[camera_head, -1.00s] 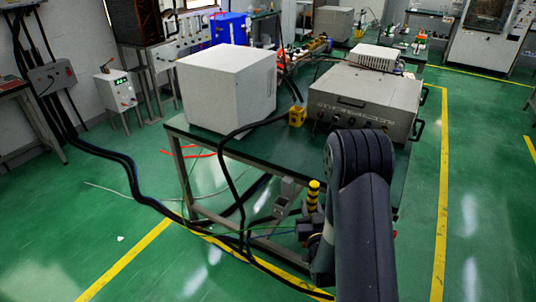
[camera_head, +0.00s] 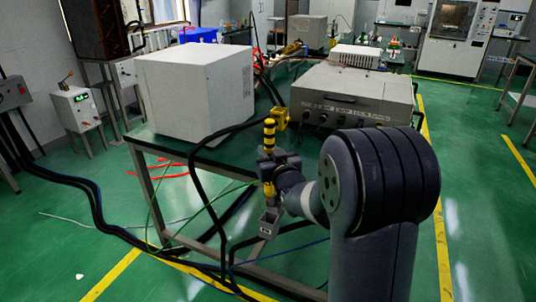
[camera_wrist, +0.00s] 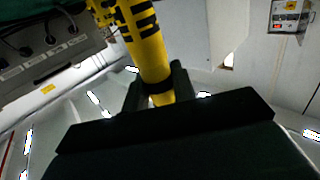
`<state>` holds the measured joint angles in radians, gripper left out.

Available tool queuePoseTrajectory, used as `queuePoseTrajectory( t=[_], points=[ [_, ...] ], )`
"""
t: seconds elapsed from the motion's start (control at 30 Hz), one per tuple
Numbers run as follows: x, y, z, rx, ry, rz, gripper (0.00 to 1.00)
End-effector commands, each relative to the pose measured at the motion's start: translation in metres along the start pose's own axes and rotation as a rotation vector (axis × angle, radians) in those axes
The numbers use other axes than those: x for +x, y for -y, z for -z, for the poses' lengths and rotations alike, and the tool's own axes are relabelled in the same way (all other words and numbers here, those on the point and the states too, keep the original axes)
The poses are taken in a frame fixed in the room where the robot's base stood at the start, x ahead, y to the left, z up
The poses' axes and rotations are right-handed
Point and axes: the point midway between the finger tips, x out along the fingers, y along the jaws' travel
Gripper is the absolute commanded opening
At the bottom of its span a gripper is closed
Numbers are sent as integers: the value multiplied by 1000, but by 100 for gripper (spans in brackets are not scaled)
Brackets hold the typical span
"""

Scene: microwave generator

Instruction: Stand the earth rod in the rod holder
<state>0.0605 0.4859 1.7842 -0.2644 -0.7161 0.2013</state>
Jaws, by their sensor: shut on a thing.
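The earth rod (camera_head: 269,135), yellow with black bands, is upright in my gripper (camera_head: 268,166) in front of the table's near edge. In the wrist view the rod (camera_wrist: 150,55) runs up between the two dark fingers of my gripper (camera_wrist: 158,92), which are shut on it. A yellow lower part of the rod shows below the gripper. The grey box-like piece below it (camera_head: 269,224) looks like the rod holder. In the head view the rod's lower end lies just above this holder; I cannot tell whether it is over the opening or in front of it.
The table (camera_head: 225,170) carries a white box (camera_head: 195,95), a grey instrument (camera_head: 350,95) and a small yellow piece (camera_head: 281,118) at its edge. Black cables (camera_head: 197,190) hang over the near edge and run along the floor. The floor at the right is clear.

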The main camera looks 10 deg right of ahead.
Motion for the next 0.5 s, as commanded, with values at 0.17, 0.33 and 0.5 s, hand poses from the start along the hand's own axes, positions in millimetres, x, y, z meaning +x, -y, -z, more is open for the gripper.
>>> queuePoseTrajectory(
  t=[0.17,0.33,0.5],
  points=[
    [0,0,1,0,-2,0,0],
    [0,0,0,-1,-2,0,0],
    [-1,0,-6,-2,-1,0,0]
  ],
)
